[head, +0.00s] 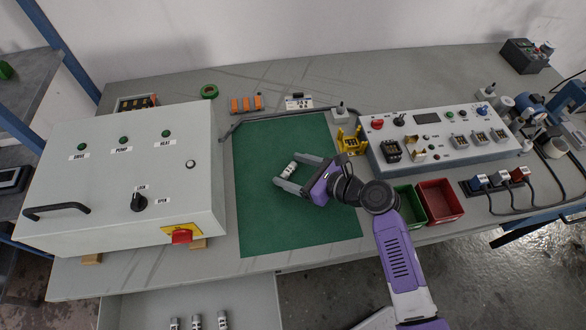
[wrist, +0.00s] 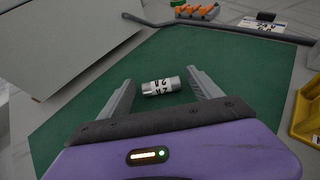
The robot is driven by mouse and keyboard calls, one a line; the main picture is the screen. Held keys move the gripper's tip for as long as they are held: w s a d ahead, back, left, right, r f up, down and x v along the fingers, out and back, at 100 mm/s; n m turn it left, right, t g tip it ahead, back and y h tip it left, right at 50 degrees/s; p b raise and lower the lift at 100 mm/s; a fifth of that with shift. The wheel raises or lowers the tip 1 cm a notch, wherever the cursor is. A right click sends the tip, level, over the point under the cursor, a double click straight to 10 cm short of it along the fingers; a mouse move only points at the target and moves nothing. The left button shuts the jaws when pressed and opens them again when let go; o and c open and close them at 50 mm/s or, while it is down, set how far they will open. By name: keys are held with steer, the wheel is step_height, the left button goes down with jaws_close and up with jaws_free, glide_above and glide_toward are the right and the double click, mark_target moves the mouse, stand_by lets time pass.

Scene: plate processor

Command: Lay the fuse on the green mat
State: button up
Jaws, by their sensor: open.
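The fuse is a small white cylinder with metal ends and dark print. In the head view the fuse (head: 291,169) is over the green mat (head: 270,222), near the mat's middle. In the wrist view the fuse (wrist: 160,87) lies on its side on the green mat (wrist: 70,117), between the fingers and apart from both. My gripper (head: 290,172) is purple and grey and low over the mat. Its fingers (wrist: 157,78) are spread wide on either side of the fuse.
A grey control cabinet (head: 120,185) stands left of the mat. A yellow holder (head: 350,141) and a white device panel (head: 440,138) are to the right. Green (head: 408,205) and red (head: 440,201) bins sit at the front right. An open drawer (head: 190,300) below holds several cylinders.

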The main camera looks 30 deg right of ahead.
steer(key=shift+r, duration=0.1)
steer(key=v, duration=1.2)
steer(key=shift+r, duration=0.1)
